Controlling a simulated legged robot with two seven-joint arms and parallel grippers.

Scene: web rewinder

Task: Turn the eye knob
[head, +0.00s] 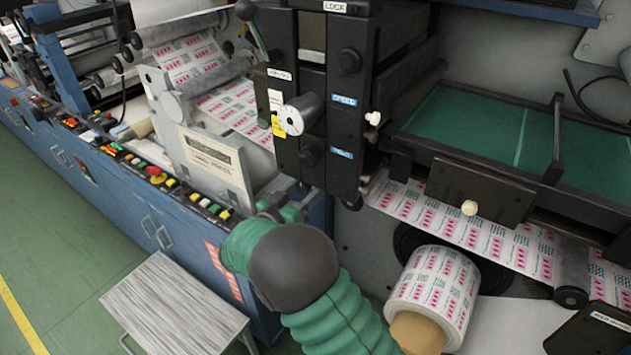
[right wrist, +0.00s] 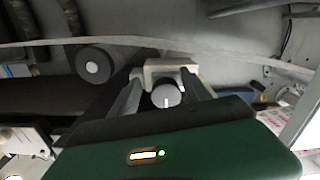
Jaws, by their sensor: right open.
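I cannot read which knob is marked as the eye knob. In the head view, the black control panel carries a pale round dial (head: 297,116), a black upper knob (head: 349,60), a black lower knob (head: 309,157) and a small white knob (head: 373,118). My right arm's green sleeve comes up from the bottom, and my right gripper (head: 285,210) is mostly hidden below the panel. In the right wrist view, my right gripper (right wrist: 168,78) is open, with a round grey knob (right wrist: 166,96) between its fingers; contact cannot be told. My left gripper is out of view.
A blue console (head: 130,185) with several coloured buttons runs along the left. A printed label roll (head: 437,290) sits at lower right. Another dark round knob (right wrist: 95,66) shows left of the fingers in the right wrist view.

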